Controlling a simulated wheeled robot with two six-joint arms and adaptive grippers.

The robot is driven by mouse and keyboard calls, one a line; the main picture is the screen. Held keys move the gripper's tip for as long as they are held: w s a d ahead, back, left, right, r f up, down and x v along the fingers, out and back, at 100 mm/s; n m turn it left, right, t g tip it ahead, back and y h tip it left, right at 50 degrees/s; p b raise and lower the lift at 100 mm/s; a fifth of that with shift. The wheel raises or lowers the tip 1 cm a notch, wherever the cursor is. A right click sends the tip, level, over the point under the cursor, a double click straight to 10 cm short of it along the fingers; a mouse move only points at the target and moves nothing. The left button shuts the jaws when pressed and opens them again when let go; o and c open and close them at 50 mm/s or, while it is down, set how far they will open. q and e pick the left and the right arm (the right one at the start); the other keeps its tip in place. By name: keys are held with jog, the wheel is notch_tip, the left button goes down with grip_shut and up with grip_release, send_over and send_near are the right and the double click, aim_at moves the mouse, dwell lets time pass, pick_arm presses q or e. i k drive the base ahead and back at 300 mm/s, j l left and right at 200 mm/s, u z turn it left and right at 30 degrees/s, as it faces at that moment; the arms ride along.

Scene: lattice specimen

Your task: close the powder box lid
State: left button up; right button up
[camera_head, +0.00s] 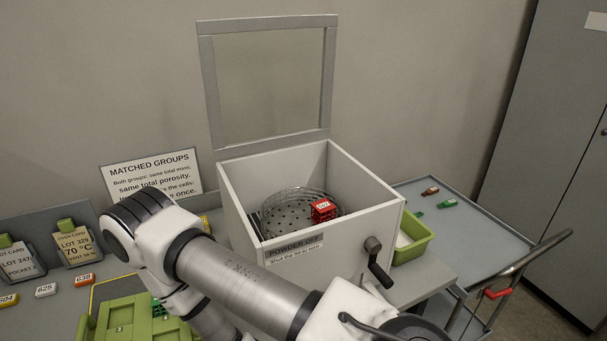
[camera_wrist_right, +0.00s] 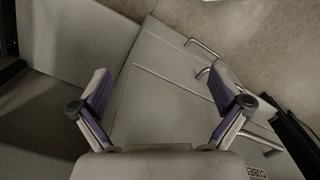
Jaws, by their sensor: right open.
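The powder box (camera_head: 350,225) is a pale open-topped box labelled POWDER OFF, with a dark crank handle (camera_head: 378,262) on its front. Its lid (camera_head: 328,95), a grey frame with a clear pane, stands raised, nearly upright, at the back edge. Inside the box are a round perforated basket (camera_head: 285,212) and a red lattice block (camera_head: 322,209). In the right wrist view my right gripper (camera_wrist_right: 160,82) is open and empty, above flat grey panels with bar handles. I cannot make out its fingers in the head view. My left gripper does not show.
My arm crosses in front of the box's lower left. A green bin (camera_head: 412,240) sits right of the box, beside a grey cart (camera_head: 470,225) with small coloured pieces. A sign (camera_head: 150,175), card holders (camera_head: 75,245) and a green container (camera_head: 140,322) are at left.

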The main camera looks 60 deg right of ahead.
aim_at(205, 28)
jog(key=k+l+z, duration=0.25)
jog(key=l+z, duration=0.3)
jog(key=l, duration=0.15)
jog(key=k+l+z, duration=0.1)
jog(key=l+z, duration=0.15)
jog(key=l, duration=0.15)
jog(key=i+l+z, duration=0.25)
jog(key=z, duration=0.2)
jog(key=k+j+z, duration=0.25)
jog(key=j, duration=0.2)
